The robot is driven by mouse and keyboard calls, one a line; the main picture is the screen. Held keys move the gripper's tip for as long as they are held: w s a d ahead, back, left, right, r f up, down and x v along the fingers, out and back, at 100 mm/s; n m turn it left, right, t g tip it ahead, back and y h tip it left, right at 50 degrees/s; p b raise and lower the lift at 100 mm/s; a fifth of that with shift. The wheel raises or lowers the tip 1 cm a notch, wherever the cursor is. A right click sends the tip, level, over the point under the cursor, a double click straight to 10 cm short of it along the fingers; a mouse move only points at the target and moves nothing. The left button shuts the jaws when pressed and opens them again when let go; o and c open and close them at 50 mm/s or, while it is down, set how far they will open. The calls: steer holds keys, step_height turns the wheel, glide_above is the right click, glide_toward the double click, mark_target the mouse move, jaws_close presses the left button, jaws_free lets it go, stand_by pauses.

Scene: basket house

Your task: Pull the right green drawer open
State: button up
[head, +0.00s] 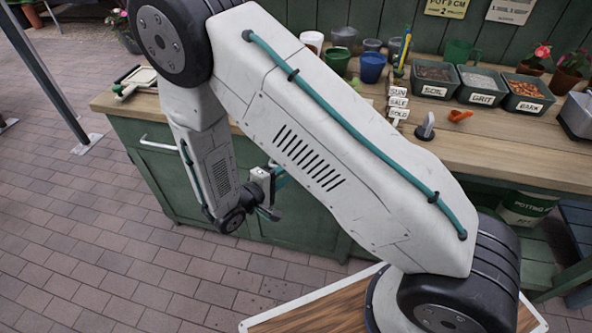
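The green cabinet (310,225) stands under the wooden bench top. A silver bar handle (163,147) shows at its upper left, on the left drawer front. The right drawer front is mostly hidden behind my arm, and I cannot make out its handle clearly.
A potting bag (525,208) stands on a lower shelf at right. Brick paving (120,240) in front of the cabinet is clear. A metal post (45,75) stands at left.

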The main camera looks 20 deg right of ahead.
steer(key=shift+n+t, duration=0.4)
steer(key=shift+t, duration=0.2)
steer(key=w+d+f, duration=0.2)
steer(key=d, duration=0.1)
steer(key=w+d+f, duration=0.2)
steer(key=shift+d+f, duration=0.1)
steer(key=shift+d, duration=0.1)
steer(key=shift+c, duration=0.3)
jaws_close()
